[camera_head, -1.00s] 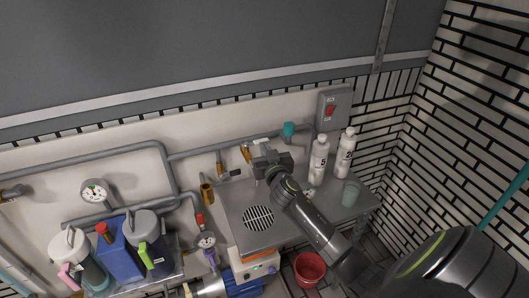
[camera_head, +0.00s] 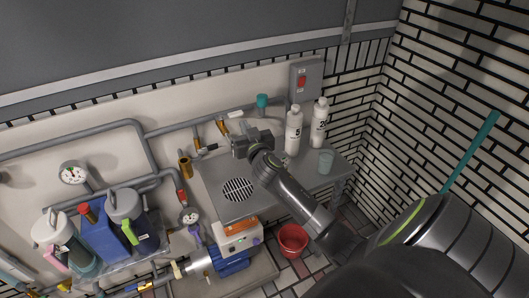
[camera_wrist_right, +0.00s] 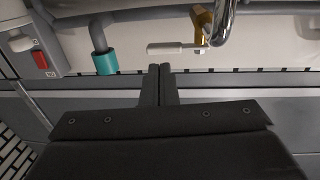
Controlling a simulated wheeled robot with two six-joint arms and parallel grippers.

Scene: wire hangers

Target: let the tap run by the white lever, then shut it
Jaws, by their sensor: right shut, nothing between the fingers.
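The white lever (camera_wrist_right: 177,47) sticks out to the left of a brass valve (camera_wrist_right: 203,22) in the right wrist view. A chrome spout (camera_wrist_right: 222,22) curves down beside the valve, and I see no water at it. In the head view the white lever (camera_head: 235,113) shows at the wall pipe, just beyond my gripper. My right gripper (camera_head: 238,145) is shut and empty over the back of the grey sink top (camera_head: 212,185). Its closed fingertips (camera_wrist_right: 160,68) are apart from the lever, a little below it in the wrist view. My left gripper is out of view.
A teal-ended pipe (camera_wrist_right: 105,62) and a red switch box (camera_head: 304,80) are right of the lever in the head view. Two white bottles (camera_head: 294,130) and a teal cup (camera_head: 326,161) stand on the right of the top. A red bucket (camera_head: 292,240) is on the floor.

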